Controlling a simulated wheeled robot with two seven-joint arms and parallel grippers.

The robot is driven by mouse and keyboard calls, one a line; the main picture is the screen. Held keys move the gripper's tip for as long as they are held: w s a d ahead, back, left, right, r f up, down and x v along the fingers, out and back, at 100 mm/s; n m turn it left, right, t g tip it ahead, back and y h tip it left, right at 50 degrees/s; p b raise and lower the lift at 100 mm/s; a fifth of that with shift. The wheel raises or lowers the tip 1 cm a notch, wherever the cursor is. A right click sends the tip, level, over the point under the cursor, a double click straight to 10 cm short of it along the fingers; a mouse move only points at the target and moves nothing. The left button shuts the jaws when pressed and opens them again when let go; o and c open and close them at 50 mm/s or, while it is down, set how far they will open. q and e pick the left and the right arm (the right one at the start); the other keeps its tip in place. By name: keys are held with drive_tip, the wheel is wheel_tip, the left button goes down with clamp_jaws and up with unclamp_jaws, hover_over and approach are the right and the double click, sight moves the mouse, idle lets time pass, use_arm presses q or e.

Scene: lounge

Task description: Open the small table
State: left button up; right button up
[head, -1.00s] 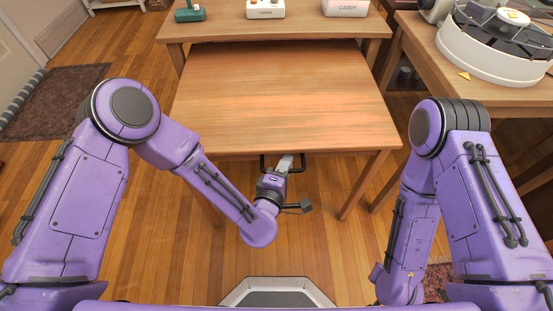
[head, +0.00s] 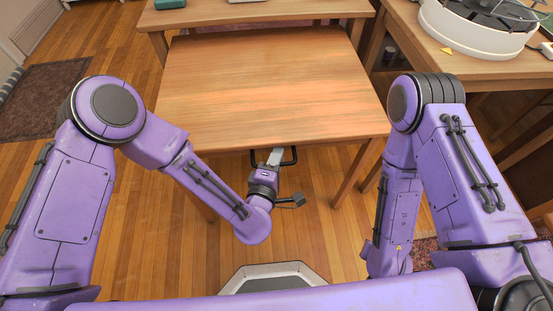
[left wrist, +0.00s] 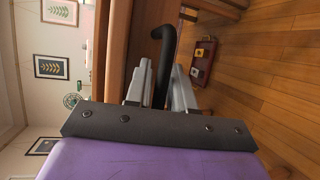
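The small table (head: 265,90) is a low wooden table, pulled well out from under a larger wooden table (head: 250,14). A black bar handle (head: 292,155) is on its front edge. My left gripper (head: 275,156) is at this handle, below the front edge. In the left wrist view, the black handle (left wrist: 167,48) runs between the two grey fingers of my left gripper (left wrist: 163,82), which are closed about it. My right arm is folded down at the right in the head view, and its gripper is out of sight.
A side table (head: 460,60) with a round white device (head: 478,30) stands close at the right. A dark rug (head: 45,100) lies at the left. Wooden floor (head: 320,215) is open between the small table and me.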

use_arm(q)
drive_tip(key=v, duration=1)
drive_tip(key=shift+s+p, duration=0.25)
drive_tip(key=shift+p, duration=0.05)
drive_tip(key=s+a+f+m+g+y, duration=0.4)
drive_tip(key=a+f+m+g, duration=0.4)
drive_tip(key=a+f, duration=0.55)
drive_tip(key=s+a+f+g+y, duration=0.2)
drive_tip(key=s+a+y, duration=0.15)
drive_tip(key=a, duration=0.45)
drive_tip(key=s+a+f+g+y, duration=0.1)
drive_tip(key=s+a+f+y, duration=0.1)
drive_tip(key=s+a, duration=0.45)
wheel_tip(320, 180, up, 18)
drive_tip(key=a+p, duration=0.2)
drive_tip(key=p, duration=1.6)
drive_tip(key=shift+w+a+g, duration=0.15)
drive_tip(key=shift+w+g, duration=0.15)
